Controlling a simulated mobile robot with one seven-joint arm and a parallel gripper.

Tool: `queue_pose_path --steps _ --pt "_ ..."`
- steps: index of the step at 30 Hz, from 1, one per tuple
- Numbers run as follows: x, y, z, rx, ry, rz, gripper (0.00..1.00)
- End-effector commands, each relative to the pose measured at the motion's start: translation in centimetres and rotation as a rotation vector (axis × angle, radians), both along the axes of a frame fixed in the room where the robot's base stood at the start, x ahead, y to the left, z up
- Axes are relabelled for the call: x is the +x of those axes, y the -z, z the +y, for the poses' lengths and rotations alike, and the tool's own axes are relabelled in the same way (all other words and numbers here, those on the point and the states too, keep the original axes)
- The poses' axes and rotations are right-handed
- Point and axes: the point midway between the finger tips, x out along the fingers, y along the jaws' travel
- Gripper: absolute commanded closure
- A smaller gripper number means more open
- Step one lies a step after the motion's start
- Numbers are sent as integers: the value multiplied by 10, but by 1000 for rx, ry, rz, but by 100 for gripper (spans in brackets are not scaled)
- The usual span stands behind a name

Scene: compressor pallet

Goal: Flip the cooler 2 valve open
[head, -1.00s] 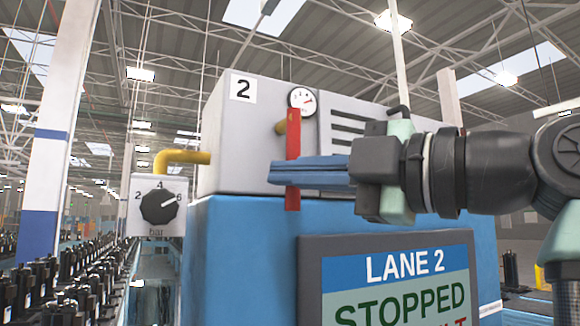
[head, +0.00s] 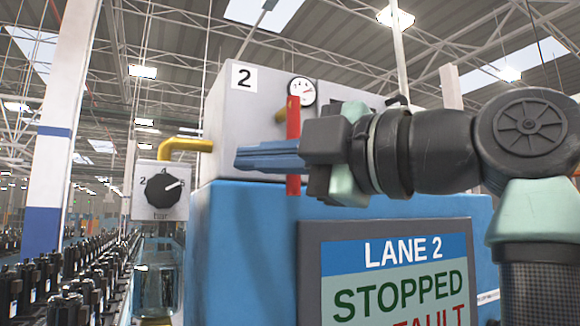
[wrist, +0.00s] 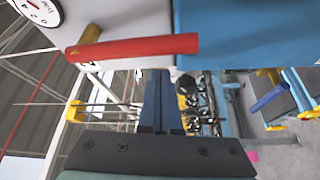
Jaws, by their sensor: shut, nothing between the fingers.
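The red lever (head: 293,118) of the cooler 2 valve hangs upright on the front of the grey cooler box (head: 225,125) marked "2", beside the round gauge (head: 302,91). My gripper (head: 240,158) is shut and empty. Its blue fingers point left and cross in front of the lever's lower half, with the tips left of it. In the wrist view the red lever (wrist: 130,47) lies crosswise just beyond the fingertips (wrist: 158,75). Contact between fingers and lever cannot be told. The lever's pivot is partly hidden in the head view.
A yellow pipe (head: 185,144) and a "bar" knob (head: 160,190) are left of the box. Below is a blue cabinet (head: 245,240) with a screen (head: 395,290) reading "LANE 2 STOPPED". The space left of my fingertips looks free.

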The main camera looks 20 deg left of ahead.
Motion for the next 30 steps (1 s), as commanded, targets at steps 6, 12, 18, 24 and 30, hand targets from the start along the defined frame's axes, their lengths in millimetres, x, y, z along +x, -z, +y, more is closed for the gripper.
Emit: queue_pose_path --steps 6,12,18,24,30 --pt "-10 4 -54 1 5 -3 100" --pt "-16 1 -86 0 1 -2 100" --pt "-19 0 -99 0 -1 -1 100" --pt "-19 -1 -99 0 -1 -1 100" --pt "-19 0 -99 0 -1 -1 100"
